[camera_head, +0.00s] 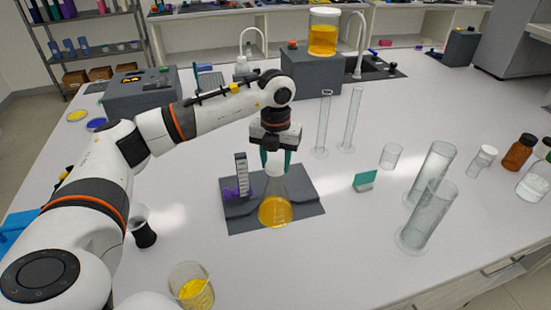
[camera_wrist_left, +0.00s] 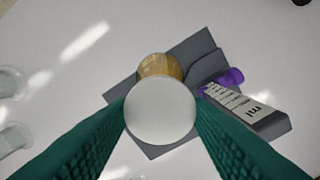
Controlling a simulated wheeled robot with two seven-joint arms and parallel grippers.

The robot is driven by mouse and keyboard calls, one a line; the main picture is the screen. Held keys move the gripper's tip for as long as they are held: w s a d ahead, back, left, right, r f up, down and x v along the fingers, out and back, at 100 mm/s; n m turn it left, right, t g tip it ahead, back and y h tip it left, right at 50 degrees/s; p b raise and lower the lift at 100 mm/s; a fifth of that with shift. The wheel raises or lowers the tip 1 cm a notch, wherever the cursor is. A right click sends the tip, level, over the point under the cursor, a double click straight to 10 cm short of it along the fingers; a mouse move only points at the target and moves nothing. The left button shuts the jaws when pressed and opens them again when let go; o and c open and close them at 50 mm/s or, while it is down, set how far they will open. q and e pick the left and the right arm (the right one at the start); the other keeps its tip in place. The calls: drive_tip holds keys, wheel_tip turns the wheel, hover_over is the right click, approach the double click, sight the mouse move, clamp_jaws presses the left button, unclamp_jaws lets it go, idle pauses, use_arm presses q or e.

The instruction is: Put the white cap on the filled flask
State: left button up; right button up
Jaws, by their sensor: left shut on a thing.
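The flask (camera_head: 275,211) holds yellow-orange liquid and stands upright on a dark grey mat (camera_head: 243,224). My left gripper (camera_head: 276,160) is directly above the flask, pointing down, with its green fingers shut on the white cap (camera_head: 275,168). In the left wrist view the cap (camera_wrist_left: 160,110) is a round white disc between the two fingers (camera_wrist_left: 160,115). It covers part of the flask (camera_wrist_left: 158,66) below. Whether the cap touches the flask's mouth I cannot tell. My right gripper is not in view.
A beaker with yellow contents (camera_head: 192,288) is at the front left.

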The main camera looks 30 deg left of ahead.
use_arm(q)
drive_tip(key=shift+f+b, duration=0.35)
drive_tip(key=shift+f, duration=0.2)
drive_tip(key=o, duration=1)
drive_tip(key=shift+r, duration=0.15)
